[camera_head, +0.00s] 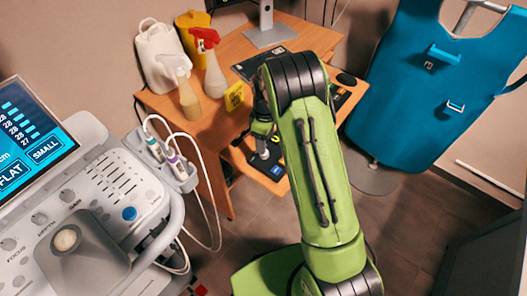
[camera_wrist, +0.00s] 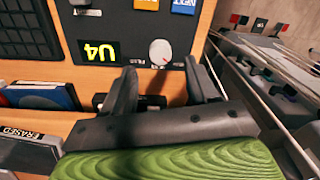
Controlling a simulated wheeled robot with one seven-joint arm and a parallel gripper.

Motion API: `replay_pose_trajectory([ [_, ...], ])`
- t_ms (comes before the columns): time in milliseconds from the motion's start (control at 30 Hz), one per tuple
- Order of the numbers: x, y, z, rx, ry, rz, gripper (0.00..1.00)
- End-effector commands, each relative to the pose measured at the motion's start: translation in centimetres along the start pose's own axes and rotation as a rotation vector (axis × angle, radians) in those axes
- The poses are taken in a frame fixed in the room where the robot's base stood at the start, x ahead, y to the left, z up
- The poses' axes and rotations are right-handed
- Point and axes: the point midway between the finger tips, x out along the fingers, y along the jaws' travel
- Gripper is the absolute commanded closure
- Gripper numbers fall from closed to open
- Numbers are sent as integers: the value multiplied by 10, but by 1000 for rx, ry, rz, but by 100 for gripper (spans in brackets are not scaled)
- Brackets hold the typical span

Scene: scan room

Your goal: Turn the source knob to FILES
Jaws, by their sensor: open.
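The source knob (camera_wrist: 160,52) is a small pale round knob with a reddish mark, on a dark panel (camera_wrist: 112,22) in the wrist view. Small lettering sits beside the knob, too small to read surely. The knob appears just beyond the fingertips; I see no contact. In the head view my green arm reaches toward the desk and the knob cannot be made out.
Blue (camera_wrist: 184,6) and orange (camera_wrist: 146,4) buttons sit on the panel. A keyboard-like grille (camera_wrist: 28,30) and boxes (camera_wrist: 45,95) lie nearby. In the head view, spray bottles (camera_head: 212,75) stand on the desk (camera_head: 232,48), a console (camera_head: 100,190) is at left and a blue apron (camera_head: 410,80) at right.

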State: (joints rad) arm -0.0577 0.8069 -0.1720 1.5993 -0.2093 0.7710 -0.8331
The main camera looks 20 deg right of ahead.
Motion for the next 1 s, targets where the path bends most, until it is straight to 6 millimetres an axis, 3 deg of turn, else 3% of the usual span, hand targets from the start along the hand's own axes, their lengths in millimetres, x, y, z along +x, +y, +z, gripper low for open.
replay_pose_trajectory([
  [33,16,0,0,0,-3,-3,42],
  [200,43,0,0,0,-1,-1,42],
  [567,50,0,0,0,0,0,43],
  [900,49,0,0,0,1,0,95],
  [1000,49,0,0,1,1,0,98],
])
